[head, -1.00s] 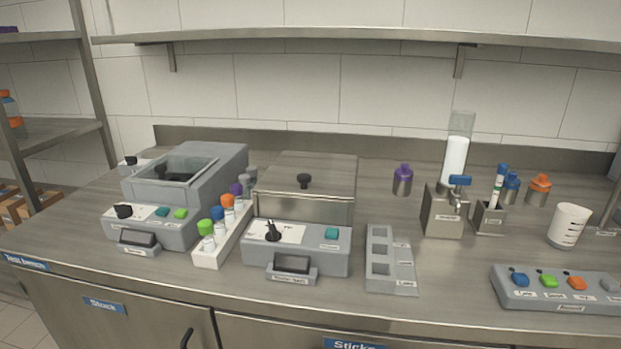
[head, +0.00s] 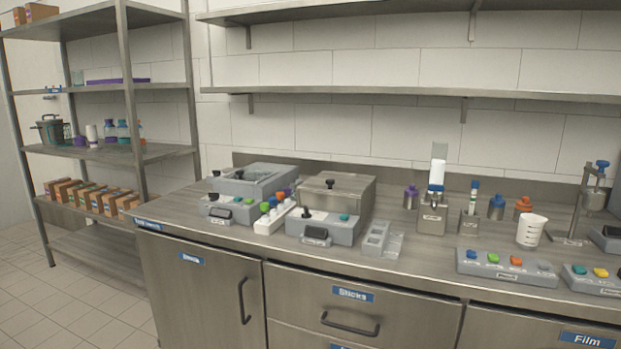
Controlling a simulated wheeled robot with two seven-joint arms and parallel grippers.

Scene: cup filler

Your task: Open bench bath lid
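The bench bath (head: 352,203) is a steel box at the back of the counter, set behind a grey control base (head: 343,233). Its flat steel lid (head: 350,183) looks shut, with a black knob on top. The base carries a black dial, a teal button and a dark display with a label too small to read. Neither of my grippers is in the head view.
Left of the bath stand a white rack with coloured-cap bottles (head: 272,219) and a grey device with a windowed lid (head: 262,179). Shelves (head: 380,92) hang above.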

